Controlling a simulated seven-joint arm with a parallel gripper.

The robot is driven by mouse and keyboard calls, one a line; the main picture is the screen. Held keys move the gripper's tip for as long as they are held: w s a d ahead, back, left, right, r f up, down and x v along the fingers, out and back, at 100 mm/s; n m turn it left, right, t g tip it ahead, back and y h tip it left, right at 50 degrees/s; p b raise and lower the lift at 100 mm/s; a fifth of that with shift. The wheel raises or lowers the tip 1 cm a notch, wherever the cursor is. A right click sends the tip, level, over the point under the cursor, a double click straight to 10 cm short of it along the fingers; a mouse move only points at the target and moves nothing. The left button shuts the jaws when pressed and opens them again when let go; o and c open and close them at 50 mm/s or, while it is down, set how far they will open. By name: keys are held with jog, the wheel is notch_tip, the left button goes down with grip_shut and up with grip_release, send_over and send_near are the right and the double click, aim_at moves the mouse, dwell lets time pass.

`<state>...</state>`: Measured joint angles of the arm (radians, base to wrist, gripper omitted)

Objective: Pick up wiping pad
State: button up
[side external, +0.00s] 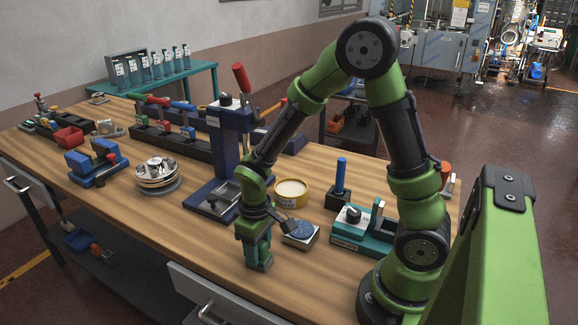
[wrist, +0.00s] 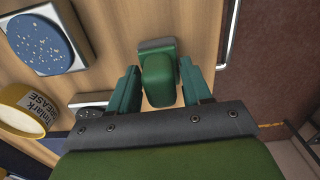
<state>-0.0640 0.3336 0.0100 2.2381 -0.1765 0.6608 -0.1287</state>
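A green block with a grey end (wrist: 158,82), which I take to be the wiping pad, lies on the wooden bench near its front edge in the wrist view. My gripper (wrist: 160,70) points down over it, with one teal finger on each side of the green part. Narrow gaps show between fingers and block, so the gripper looks open. In the side external view my gripper (side external: 259,262) is low at the bench's front edge. The pad cannot be told apart from the fingers there.
A blue speckled disc on a pale square base (wrist: 40,38) and a yellow grease tin (wrist: 22,112) stand close by. A teal fixture (side external: 362,234), a blue peg on a black block (side external: 341,178) and a blue press (side external: 229,140) are behind. The bench's front edge is close.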

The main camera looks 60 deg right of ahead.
jog(key=c, duration=0.7)
jog(key=shift+r, duration=0.1)
notch_tip(320, 180, up, 10)
jog(key=shift+f, duration=0.1)
